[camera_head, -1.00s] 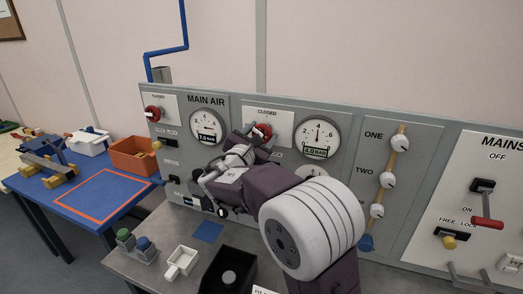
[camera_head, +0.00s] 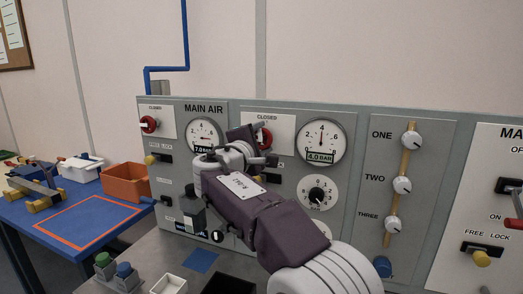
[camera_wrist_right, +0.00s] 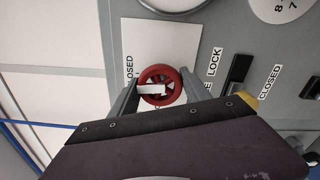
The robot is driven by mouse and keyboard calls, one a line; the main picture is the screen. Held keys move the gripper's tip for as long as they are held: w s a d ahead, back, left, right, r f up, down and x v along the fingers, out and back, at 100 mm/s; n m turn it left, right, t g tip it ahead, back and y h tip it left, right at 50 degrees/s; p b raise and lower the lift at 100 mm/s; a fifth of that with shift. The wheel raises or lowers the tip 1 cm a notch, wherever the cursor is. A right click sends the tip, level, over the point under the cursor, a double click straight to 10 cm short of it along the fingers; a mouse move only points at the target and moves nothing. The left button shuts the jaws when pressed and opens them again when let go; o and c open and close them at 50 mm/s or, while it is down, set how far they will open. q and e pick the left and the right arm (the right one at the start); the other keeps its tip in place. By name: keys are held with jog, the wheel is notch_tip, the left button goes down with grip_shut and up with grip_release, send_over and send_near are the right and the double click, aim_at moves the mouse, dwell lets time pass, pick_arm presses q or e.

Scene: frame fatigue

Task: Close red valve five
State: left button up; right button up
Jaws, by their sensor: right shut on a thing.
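A red valve wheel (camera_head: 264,138) sits on the panel under a white CLOSED plate, partly hidden by my right gripper (camera_head: 262,143). In the right wrist view the red wheel (camera_wrist_right: 160,85), with a white bar across its middle, sits between the two grey fingers of my right gripper (camera_wrist_right: 157,88), which is shut on it. A second red valve wheel (camera_head: 149,124) is at the panel's left end, below another plate. No number five is readable by either wheel. My left gripper is not in view.
Gauges (camera_head: 320,141) and white knobs (camera_head: 402,185) lie right of the valve. A red-handled switch (camera_head: 512,224) is at the far right. An orange bin (camera_head: 125,183) stands on the blue table (camera_head: 70,240) at left. A white tray (camera_head: 169,285) sits below the panel.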

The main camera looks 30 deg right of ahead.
jog(key=shift+f+m+b, duration=0.1)
jog(key=shift+m+b, duration=0.4)
jog(key=shift+m, duration=0.1)
jog(key=o, duration=1.4)
jog(key=shift+a, duration=0.1)
jog(key=b+v, duration=0.1)
jog(key=v, duration=0.8)
jog(key=shift+s, duration=0.1)
